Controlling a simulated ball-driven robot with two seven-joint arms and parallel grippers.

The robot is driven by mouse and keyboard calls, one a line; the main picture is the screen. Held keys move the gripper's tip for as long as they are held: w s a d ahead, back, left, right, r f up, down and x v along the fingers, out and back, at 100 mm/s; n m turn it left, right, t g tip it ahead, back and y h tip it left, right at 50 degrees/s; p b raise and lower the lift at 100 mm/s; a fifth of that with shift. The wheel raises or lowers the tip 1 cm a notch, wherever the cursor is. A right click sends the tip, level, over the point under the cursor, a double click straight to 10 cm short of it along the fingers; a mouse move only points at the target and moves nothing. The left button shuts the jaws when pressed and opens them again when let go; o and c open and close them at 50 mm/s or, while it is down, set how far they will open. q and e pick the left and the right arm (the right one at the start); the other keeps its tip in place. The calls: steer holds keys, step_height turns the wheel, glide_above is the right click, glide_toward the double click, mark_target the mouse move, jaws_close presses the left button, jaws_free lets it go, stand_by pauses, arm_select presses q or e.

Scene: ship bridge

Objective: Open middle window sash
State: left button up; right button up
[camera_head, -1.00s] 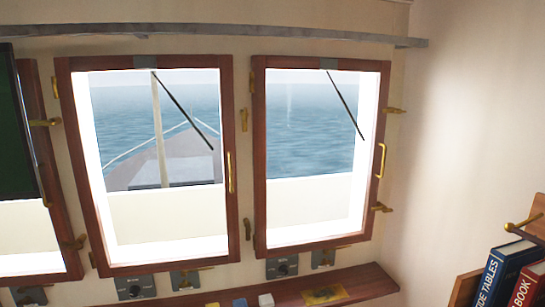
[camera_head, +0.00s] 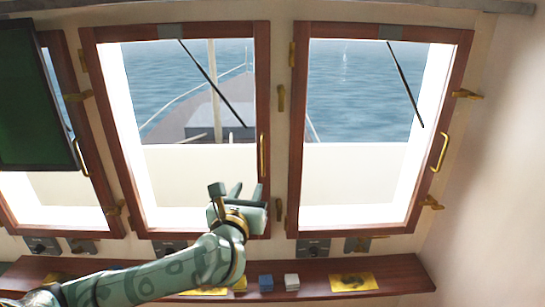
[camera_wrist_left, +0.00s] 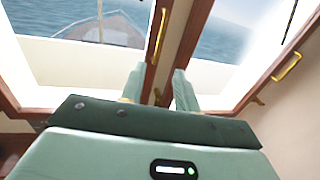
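The middle window sash (camera_head: 263,60) has a red-brown wooden frame and looks shut. Its upright brass handle (camera_head: 265,155) is on the right stile. In the left wrist view, the sash's right stile (camera_wrist_left: 150,65) and handle (camera_wrist_left: 161,32) show ahead, beyond the fingers. My left gripper (camera_head: 236,189) is in front of the sash's lower right corner, below the handle, and appears apart from it. In the left wrist view my left gripper (camera_wrist_left: 158,88) has its two fingers spread with nothing between them. My right gripper is not in view.
The right window (camera_head: 460,75) stands beside the middle one. Brass catches (camera_head: 281,98) sit between them. A green-faced screen (camera_head: 35,100) partly covers the left window. Below, a wooden shelf (camera_head: 400,272) holds a blue block (camera_head: 266,283), a white block (camera_head: 291,282) and a yellow plate (camera_head: 353,282).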

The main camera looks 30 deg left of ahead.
mark_target(263, 157)
arm_select(q)
steer(key=p+x, duration=0.3)
steer(key=x, duration=1.3)
steer(key=shift+w+f, duration=0.1)
steer(key=shift+w, duration=0.05)
jaws_close()
